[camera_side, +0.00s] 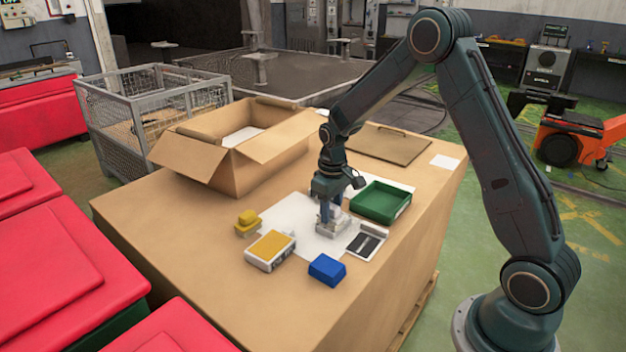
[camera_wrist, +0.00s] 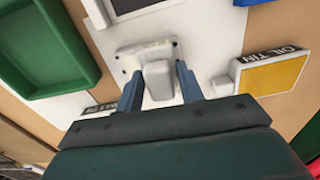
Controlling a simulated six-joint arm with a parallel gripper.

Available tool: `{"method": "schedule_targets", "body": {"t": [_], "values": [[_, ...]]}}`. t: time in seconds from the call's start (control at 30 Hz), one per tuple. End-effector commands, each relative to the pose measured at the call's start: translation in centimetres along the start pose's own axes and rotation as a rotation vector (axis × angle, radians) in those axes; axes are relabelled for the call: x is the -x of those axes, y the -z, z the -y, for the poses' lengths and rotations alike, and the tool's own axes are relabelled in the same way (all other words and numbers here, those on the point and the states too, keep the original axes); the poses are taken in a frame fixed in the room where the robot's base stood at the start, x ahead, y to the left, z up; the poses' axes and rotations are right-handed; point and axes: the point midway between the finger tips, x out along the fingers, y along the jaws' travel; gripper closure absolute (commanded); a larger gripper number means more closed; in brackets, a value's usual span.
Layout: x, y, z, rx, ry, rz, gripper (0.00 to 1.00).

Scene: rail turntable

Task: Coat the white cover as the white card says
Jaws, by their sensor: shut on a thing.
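The white cover (camera_side: 325,229) is a pale block with a raised grip, on the white sheet (camera_side: 300,238). My gripper (camera_side: 331,208) points down over it. In the wrist view my gripper (camera_wrist: 160,76) has its two fingers on either side of the raised grip of the white cover (camera_wrist: 131,62). I cannot tell whether the cover touches the sheet. A tin with a yellow top (camera_side: 270,246) stands left of it; in the wrist view this tin (camera_wrist: 272,80) reads "OIL TIN". A white-edged card with a dark panel (camera_side: 367,244) lies to the right; its writing is unreadable.
A green tray (camera_side: 380,203) lies behind the card, a blue block (camera_side: 327,269) in front. A yellow block (camera_side: 247,222) sits left. An open cardboard box (camera_side: 235,150) and a flat brown board (camera_side: 388,144) are behind. A small white card (camera_side: 445,161) lies far right. The front-left tabletop is clear.

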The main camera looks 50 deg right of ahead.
Motion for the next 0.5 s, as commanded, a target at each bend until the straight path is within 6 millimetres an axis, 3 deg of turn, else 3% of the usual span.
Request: {"method": "schedule_targets", "body": {"t": [0.27, 0.5], "values": [[0.1, 0.0, 2.5, 0.002, 0.0, 0.001, 0.84], [3.1, 0.0, 2.3, 0.0, 0.0, -0.002, 0.84]]}}
